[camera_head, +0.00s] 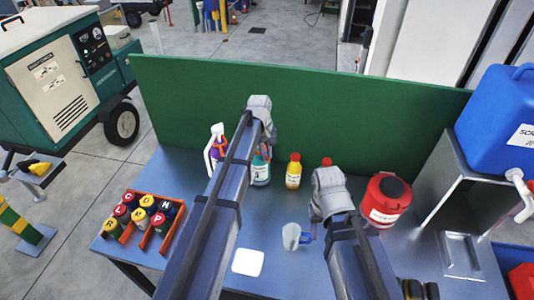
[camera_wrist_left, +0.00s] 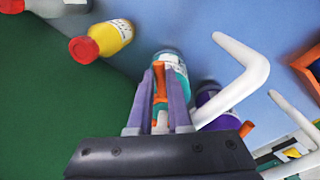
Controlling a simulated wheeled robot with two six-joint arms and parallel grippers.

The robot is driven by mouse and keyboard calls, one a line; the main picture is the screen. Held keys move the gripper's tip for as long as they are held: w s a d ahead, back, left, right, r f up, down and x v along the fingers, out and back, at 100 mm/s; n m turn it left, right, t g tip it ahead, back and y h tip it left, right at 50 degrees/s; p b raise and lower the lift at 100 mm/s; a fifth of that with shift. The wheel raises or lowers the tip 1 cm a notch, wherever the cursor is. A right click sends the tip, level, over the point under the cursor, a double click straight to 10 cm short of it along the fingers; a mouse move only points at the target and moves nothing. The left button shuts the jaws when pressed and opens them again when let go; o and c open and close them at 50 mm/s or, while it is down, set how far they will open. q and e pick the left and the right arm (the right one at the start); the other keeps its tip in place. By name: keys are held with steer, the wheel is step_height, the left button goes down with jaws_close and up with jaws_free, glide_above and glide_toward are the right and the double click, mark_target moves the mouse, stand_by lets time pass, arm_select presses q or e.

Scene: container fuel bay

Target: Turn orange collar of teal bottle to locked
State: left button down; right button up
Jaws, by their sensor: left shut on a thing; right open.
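The teal bottle (camera_head: 261,172) stands on the blue bench, partly hidden behind my left arm in the head view. In the left wrist view the bottle (camera_wrist_left: 172,60) shows just beyond my left gripper (camera_wrist_left: 160,78). The orange collar (camera_wrist_left: 160,90) shows between the two purple-grey fingers, which are shut on it. The collar's lock mark cannot be read. My left gripper (camera_head: 266,130) is above the bottle in the head view. My right gripper (camera_head: 328,182) is open over the bench, near a red-capped bottle (camera_head: 326,162); its fingers are mostly hidden.
A purple spray bottle (camera_head: 216,150) stands left of the teal one, a yellow bottle (camera_head: 293,172) right of it. A red canister (camera_head: 384,200), mug (camera_head: 293,236) and orange rack of cans (camera_head: 143,222) are on the bench. A green panel (camera_head: 330,115) closes the back.

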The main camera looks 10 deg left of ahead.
stand_by(0.3)
arm_select(q)
steer(key=c, duration=0.8)
jaws_free()
steer(key=shift+c, duration=0.2)
